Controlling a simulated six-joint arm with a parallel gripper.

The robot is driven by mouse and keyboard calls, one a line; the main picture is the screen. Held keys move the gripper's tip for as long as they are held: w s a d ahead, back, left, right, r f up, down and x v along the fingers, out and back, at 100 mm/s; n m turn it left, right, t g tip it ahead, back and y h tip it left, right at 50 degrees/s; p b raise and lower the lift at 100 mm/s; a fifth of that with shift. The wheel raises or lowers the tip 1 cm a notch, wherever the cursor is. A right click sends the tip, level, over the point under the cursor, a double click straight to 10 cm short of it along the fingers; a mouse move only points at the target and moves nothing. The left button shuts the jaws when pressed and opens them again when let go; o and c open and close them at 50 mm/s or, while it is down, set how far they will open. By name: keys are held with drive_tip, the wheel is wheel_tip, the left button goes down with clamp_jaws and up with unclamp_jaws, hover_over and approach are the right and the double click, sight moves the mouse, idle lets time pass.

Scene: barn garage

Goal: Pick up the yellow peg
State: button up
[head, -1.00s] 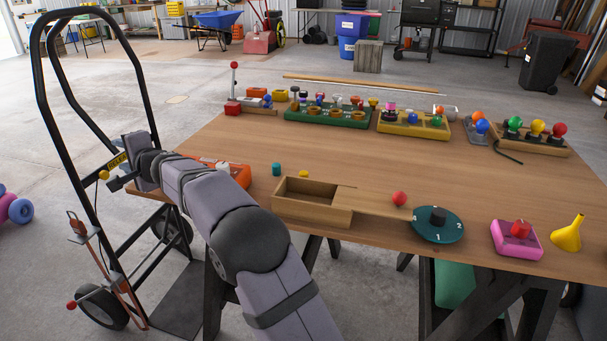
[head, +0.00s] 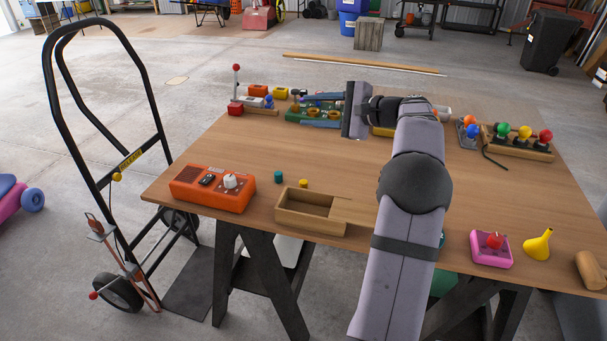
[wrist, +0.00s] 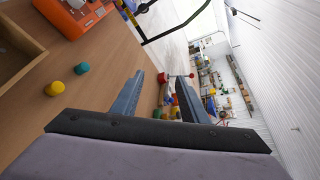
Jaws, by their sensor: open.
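The yellow peg (head: 303,183) is a small short cylinder standing on the wooden table, behind the open wooden box. A teal peg (head: 278,177) stands just left of it. In the wrist view the yellow peg (wrist: 55,88) is at the left, apart from my fingers, with the teal peg (wrist: 82,68) beside it. My gripper (head: 306,97) is over the far part of the table, beyond the yellow peg, pointing left. In the wrist view my gripper (wrist: 167,80) shows two separated blue-grey fingers, open, with nothing held between them.
The wooden box (head: 284,222) is close in front of the pegs. An orange device (head: 213,188) stands to their left. A green tray (head: 317,117), partly behind my gripper, lies at the back. A pink button box (head: 490,249) and yellow funnel (head: 537,245) stand right. Table between pegs and tray is clear.

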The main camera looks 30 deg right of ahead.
drive_tip(key=s+d+m+p, duration=0.2)
drive_tip(key=s+d, duration=0.2)
drive_tip(key=s, duration=0.2)
drive_tip(key=m+g+y+p, duration=0.2)
drive_tip(key=m+g, duration=0.2)
drive_tip(key=m, duration=0.2)
approach(306, 182)
drive_tip(key=shift+w+a+f, duration=0.2)
drive_tip(key=shift+a+f, duration=0.15)
drive_tip(key=shift+f, duration=0.3)
drive_tip(key=shift+x, duration=1.15)
drive_tip(key=shift+w+a, duration=0.3)
drive_tip(key=shift+a, duration=0.05)
drive_tip(key=shift+p+x, duration=0.5)
drive_tip(key=shift+x, duration=1.7)
drive_tip(key=shift+r, duration=0.25)
clamp_jaws()
